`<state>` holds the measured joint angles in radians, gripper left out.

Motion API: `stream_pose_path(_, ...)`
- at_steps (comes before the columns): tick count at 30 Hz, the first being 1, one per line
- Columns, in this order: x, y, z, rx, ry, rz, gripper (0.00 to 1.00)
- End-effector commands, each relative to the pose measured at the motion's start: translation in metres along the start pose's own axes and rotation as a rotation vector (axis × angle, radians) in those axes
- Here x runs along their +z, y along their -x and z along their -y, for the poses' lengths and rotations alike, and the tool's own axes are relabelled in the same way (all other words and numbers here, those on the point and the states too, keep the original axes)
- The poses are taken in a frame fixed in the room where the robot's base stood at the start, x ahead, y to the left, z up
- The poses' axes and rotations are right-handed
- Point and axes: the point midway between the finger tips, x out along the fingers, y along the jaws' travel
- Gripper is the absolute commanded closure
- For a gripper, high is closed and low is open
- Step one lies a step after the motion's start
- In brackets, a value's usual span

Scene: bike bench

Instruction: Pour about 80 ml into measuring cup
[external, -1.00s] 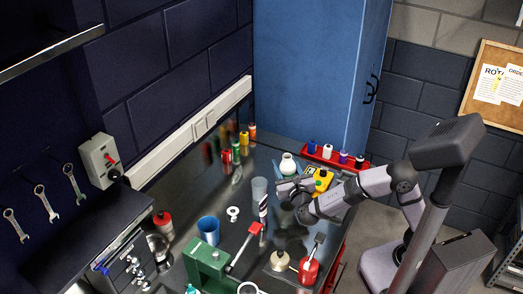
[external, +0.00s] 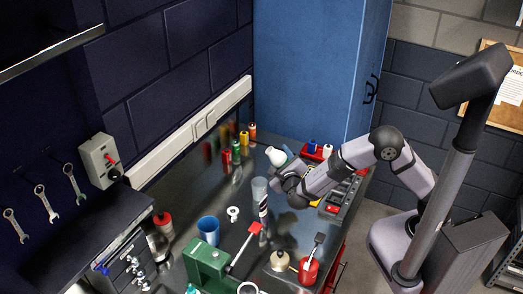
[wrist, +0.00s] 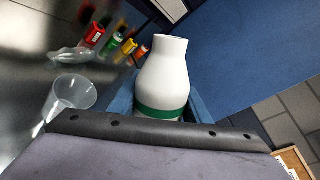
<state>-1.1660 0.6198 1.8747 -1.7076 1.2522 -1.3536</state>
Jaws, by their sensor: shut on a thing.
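A white bottle with a green band (wrist: 163,75) is between my gripper's blue fingers (wrist: 160,105) in the wrist view. In the external view the bottle (external: 275,156) is tilted to the left, at the end of my gripper (external: 284,168). My gripper is shut on it. The measuring cup, a clear tapered cup (wrist: 73,93), is left of the bottle in the wrist view and apart from it. In the external view the cup (external: 259,186) stands upright on the bench, just in front of and left of the gripper. Its liquid level cannot be made out.
Small coloured bottles (external: 244,138) stand along the back of the bench. A clear bottle-like object (wrist: 72,56) is beyond the cup. A red tray (external: 318,153) with bottles is behind my arm. A blue cup (external: 209,229) and a green vise (external: 205,258) are nearer the front.

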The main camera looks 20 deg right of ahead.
Motion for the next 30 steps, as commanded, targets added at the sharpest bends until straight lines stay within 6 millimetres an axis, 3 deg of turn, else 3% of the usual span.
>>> stream_pose_path(4,-0.004,-0.001,-0.002,0.0,0.093,-0.024,0.84)
stream_pose_path(6,-0.028,-0.005,-0.019,0.0,0.14,-0.037,0.84)
stream_pose_path(11,-0.055,-0.01,-0.037,-0.001,0.239,-0.062,0.84)
stream_pose_path(13,-0.045,-0.008,-0.027,-0.002,0.278,-0.072,0.84)
stream_pose_path(30,-0.046,-0.006,-0.021,-0.002,0.497,-0.132,0.84)
